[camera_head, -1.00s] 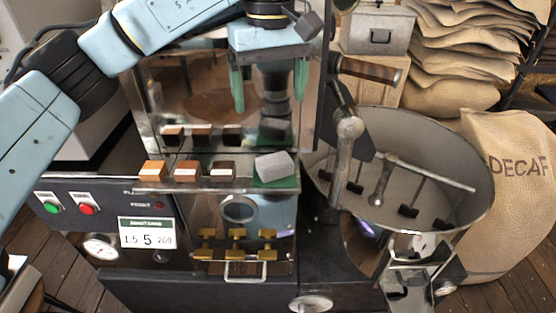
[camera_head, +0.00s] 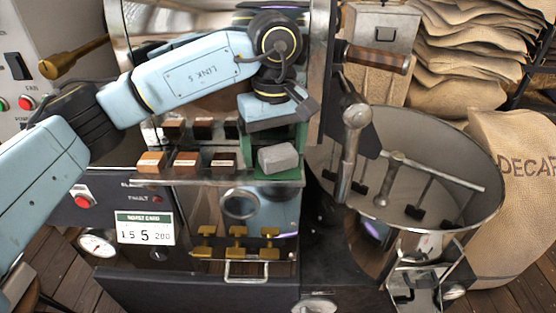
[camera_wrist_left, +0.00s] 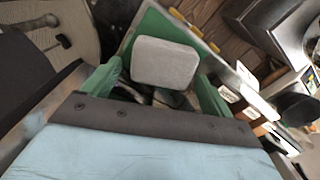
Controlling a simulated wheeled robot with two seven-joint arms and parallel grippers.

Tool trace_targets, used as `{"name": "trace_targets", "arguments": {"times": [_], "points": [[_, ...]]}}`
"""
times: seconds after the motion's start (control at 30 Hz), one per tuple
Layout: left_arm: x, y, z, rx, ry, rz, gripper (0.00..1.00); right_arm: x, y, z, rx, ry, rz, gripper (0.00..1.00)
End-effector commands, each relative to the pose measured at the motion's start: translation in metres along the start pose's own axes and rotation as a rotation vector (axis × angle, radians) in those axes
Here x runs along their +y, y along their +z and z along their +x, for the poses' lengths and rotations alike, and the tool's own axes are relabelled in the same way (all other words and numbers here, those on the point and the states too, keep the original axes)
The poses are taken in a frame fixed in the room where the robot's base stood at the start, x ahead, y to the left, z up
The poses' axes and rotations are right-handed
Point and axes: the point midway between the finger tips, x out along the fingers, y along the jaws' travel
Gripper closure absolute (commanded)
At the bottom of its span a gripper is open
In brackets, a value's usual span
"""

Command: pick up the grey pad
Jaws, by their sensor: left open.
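The grey pad (camera_head: 278,158) lies on a green patch (camera_head: 290,176) at the right end of a metal shelf on the roaster. In the left wrist view the pad (camera_wrist_left: 165,62) shows just beyond my open left gripper (camera_wrist_left: 155,82), roughly between its green fingers. In the head view my left gripper (camera_head: 272,138) is just behind and above the pad, its fingers partly hidden. I cannot tell whether they touch the pad. My right gripper is not in view.
Small wooden blocks (camera_head: 186,162) stand left of the pad on the metal shelf (camera_head: 200,179). The shiny roaster front rises behind. A round cooling tray (camera_head: 490,200) with stirring arms is at the right. Brass handles (camera_head: 237,247) sit below.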

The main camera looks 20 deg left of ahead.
Motion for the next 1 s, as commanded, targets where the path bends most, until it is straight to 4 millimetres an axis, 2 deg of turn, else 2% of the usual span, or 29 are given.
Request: {"name": "trace_targets", "arguments": {"times": [0.2, 0.57, 1.0], "points": [[0.0000, -0.0002, 0.0000, 0.001, 0.001, 0.000, 0.15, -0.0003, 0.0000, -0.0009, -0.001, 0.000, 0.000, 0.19], [0.0000, -0.0003, -0.0002, 0.001, 0.001, -0.001, 0.62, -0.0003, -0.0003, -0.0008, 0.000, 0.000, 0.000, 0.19], [-0.0007, 0.0016, -0.0056, 0.001, 0.001, -0.001, 0.62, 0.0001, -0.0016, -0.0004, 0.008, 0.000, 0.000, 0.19]]}}
